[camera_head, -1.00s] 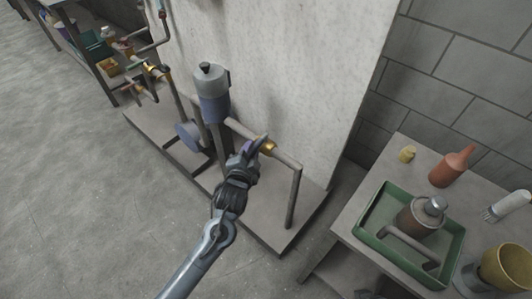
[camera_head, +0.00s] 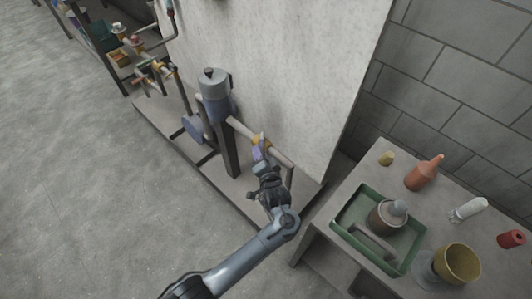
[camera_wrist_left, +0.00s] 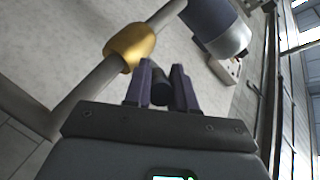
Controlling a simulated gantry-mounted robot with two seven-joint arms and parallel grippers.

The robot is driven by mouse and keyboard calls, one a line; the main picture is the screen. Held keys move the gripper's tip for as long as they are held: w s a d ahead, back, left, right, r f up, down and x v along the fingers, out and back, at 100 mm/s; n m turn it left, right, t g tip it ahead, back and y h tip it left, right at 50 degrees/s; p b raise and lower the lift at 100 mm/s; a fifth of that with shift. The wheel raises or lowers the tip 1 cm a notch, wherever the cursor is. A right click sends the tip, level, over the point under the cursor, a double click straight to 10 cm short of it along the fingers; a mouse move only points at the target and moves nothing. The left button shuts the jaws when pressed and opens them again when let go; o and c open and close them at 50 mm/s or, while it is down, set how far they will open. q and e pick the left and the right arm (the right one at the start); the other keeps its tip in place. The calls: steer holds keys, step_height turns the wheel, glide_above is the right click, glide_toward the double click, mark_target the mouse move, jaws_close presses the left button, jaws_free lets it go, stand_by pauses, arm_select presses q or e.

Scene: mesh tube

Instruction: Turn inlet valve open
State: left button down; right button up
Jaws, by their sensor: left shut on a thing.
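The inlet valve shows as a brass fitting (camera_head: 259,142) on a horizontal pipe, to the right of the grey and blue canister (camera_head: 214,92). In the left wrist view the brass body (camera_wrist_left: 130,47) is at upper left, just beyond the fingers. My left gripper (camera_head: 261,156) is just below and in front of the brass body. In the left wrist view its two dark fingers (camera_wrist_left: 165,80) are on either side of a dark, rounded piece (camera_wrist_left: 161,94), which looks like the valve handle. The gripper hides most of the handle in the head view. My right gripper is not in view.
A table (camera_head: 338,211) at right holds a green tray (camera_head: 344,236) with a metal canister, an orange bottle (camera_head: 423,172), a yellow cup (camera_head: 457,263) and smaller items. A pale panel (camera_head: 290,70) stands behind the pipe. The floor at left is clear.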

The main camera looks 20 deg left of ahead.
arm_select(q)
steer(key=c, duration=1.4)
jaws_free()
steer(key=o, duration=0.4)
steer(key=shift+w+a+r, duration=0.1)
steer(key=shift+w, duration=0.1)
steer(key=shift+o, duration=0.2)
steer(key=shift+s, duration=0.1)
